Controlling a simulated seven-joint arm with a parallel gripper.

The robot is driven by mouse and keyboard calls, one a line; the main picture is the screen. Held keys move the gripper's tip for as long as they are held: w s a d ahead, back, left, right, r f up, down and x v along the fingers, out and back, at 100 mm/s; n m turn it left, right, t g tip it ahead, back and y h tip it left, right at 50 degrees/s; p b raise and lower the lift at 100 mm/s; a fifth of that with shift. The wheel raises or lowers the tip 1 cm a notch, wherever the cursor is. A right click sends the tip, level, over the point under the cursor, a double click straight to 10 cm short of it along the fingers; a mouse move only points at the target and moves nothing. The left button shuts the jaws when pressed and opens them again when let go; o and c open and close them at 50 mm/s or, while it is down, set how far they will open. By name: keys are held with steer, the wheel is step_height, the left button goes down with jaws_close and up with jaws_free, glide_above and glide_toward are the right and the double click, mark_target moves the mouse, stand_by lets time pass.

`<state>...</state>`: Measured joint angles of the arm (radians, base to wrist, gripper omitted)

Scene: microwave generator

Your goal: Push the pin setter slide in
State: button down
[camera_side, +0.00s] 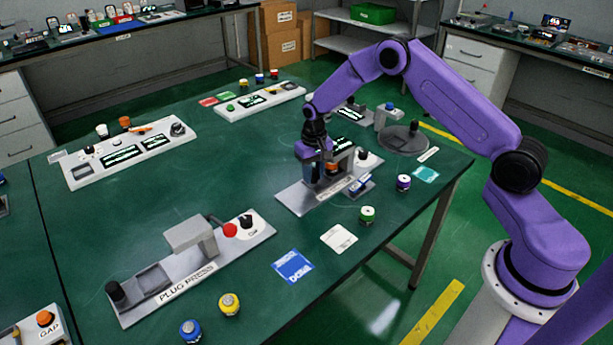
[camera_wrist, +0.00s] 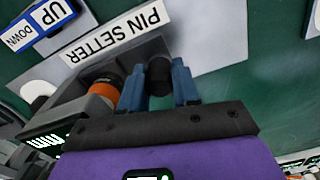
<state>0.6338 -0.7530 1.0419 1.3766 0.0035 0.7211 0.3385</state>
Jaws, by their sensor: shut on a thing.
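The pin setter (camera_side: 290,198) is a grey plate with a raised housing, in the middle of the green table in the side view. Its white "PIN SETTER" label (camera_wrist: 117,34) shows in the wrist view. My gripper (camera_side: 314,180) is down at the plate, left of the housing. In the wrist view my gripper (camera_wrist: 157,68) has its two blue fingers on either side of a black knob (camera_wrist: 159,76) and is shut on it. An orange ringed part (camera_wrist: 104,86) sits just left of the fingers. The slide under the knob is mostly hidden.
A blue-and-white UP/DOWN block (camera_side: 361,185) stands at the plate's right front. Green (camera_side: 367,215) and purple (camera_side: 403,183) spools stand nearby. The plug press (camera_side: 190,265) is at the front left. A round grey base (camera_side: 404,140) is behind right. Bare table lies left of the plate.

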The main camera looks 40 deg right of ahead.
steer(key=shift+d, duration=0.4)
steer(key=c, duration=0.8)
jaws_free()
steer(key=shift+a, duration=0.1)
steer(key=shift+r, duration=0.25)
step_height(320, 180, up, 17)
steer(key=shift+s, duration=0.1)
